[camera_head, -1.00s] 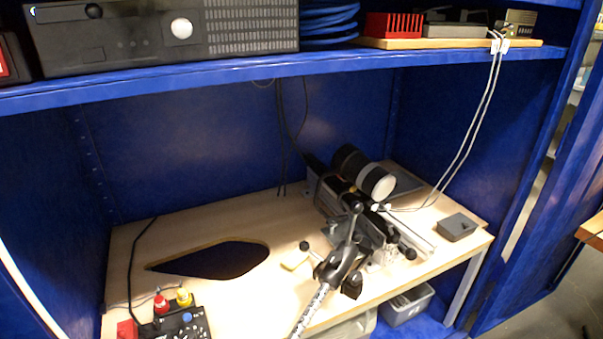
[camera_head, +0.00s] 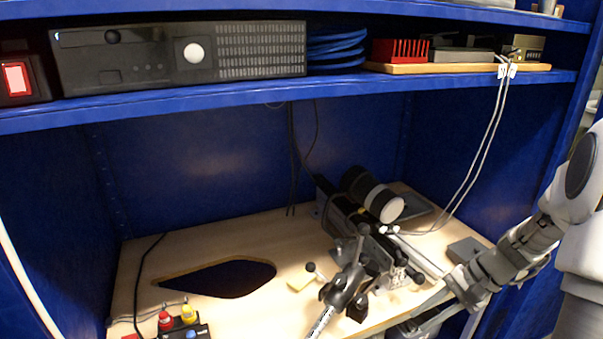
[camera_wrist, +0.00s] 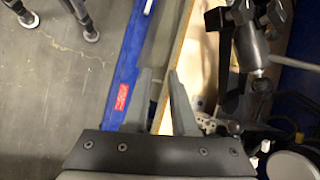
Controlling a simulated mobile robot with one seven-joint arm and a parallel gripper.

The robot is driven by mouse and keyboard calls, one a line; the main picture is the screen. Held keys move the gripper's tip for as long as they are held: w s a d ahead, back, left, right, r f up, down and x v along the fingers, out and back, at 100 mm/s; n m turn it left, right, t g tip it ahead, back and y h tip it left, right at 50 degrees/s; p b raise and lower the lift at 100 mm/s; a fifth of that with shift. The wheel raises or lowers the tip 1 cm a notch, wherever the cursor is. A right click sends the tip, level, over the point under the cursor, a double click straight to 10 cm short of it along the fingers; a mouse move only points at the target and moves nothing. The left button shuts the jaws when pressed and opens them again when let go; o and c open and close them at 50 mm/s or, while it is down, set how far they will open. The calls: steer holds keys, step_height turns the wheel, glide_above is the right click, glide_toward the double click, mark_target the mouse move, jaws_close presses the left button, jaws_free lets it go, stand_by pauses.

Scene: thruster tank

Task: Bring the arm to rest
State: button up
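My arm enters the head view from the right, with my gripper (camera_head: 420,316) low at the front right edge of the wooden worktop (camera_head: 225,240). In the wrist view my gripper (camera_wrist: 159,76) shows two grey fingers standing apart with nothing between them. The gap looks down on the worktop's edge and a blue beam (camera_wrist: 124,82). Whether a finger touches the worktop edge cannot be told.
Left of my gripper stand a black clamp arm (camera_head: 345,285) and a black-and-white cylindrical device (camera_head: 384,203). A dark grey box (camera_head: 466,250) sits beside my wrist. A blue shelf (camera_head: 230,94) spans above. Open floor (camera_wrist: 60,110) lies outside the bench.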

steer(key=s+a+r+n+t+h, duration=0.2)
steer(key=a+r+n+h, duration=0.15)
steer(key=r, duration=0.55)
steer(key=s+a+r+n+t+h, duration=0.1)
steer(key=s+a+r+n+h, duration=0.2)
steer(key=r, duration=0.7)
steer(key=s+a+n+t, duration=0.2)
steer(key=s+a+n, duration=0.3)
steer(key=s, duration=0.4)
step_height(320, 180, up, 15)
steer(key=a+m+p, duration=0.1)
steer(key=p, duration=1.4)
steer(key=shift+s+a+f, duration=0.2)
steer(key=shift+s+a, duration=0.05)
steer(key=shift+a, duration=0.1)
steer(key=shift+d+m+h, duration=0.1)
steer(key=shift+m+h, duration=0.15)
